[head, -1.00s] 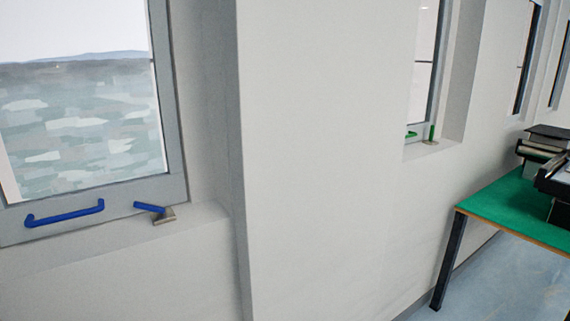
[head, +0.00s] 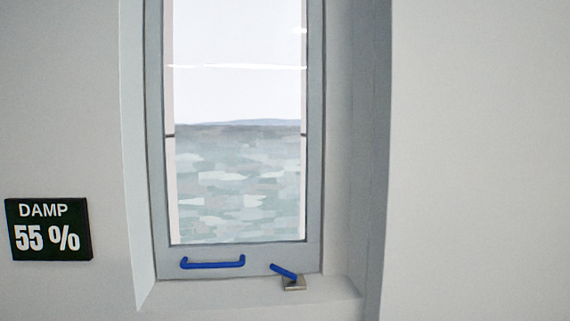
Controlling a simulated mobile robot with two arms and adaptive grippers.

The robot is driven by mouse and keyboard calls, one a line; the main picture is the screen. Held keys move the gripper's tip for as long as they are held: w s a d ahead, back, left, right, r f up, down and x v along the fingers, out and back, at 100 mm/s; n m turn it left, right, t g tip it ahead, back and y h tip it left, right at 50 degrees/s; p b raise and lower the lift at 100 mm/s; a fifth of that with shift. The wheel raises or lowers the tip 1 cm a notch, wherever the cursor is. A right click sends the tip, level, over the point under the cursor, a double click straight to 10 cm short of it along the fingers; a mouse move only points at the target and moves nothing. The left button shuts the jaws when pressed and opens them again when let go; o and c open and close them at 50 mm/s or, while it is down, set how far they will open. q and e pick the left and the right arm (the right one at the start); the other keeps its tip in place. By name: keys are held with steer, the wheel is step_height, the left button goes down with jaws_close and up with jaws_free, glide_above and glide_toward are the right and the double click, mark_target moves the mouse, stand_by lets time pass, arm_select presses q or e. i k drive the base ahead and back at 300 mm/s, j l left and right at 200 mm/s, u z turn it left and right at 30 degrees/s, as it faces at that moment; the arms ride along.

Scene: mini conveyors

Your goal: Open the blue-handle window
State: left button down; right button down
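The window (head: 314,150) with blue handles stands in a wall recess in the middle of the head view. Its grey frame sits in the opening and looks shut. A blue bar handle (head: 213,265) runs level along the bottom rail. To its right, a blue lever (head: 284,271) on a small metal base (head: 294,284) sits at the bottom right corner, tilted up to the left. Neither of my grippers shows in the head view.
A dark sign (head: 49,229) reading "DAMP 55 %" hangs on the wall left of the recess. The sill (head: 240,292) below the window is bare apart from the lever's base. The wall (head: 480,160) to the right is plain.

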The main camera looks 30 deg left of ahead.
mark_target(214, 259)
steer(key=u, duration=1.35)
steer(key=i+j, duration=0.05)
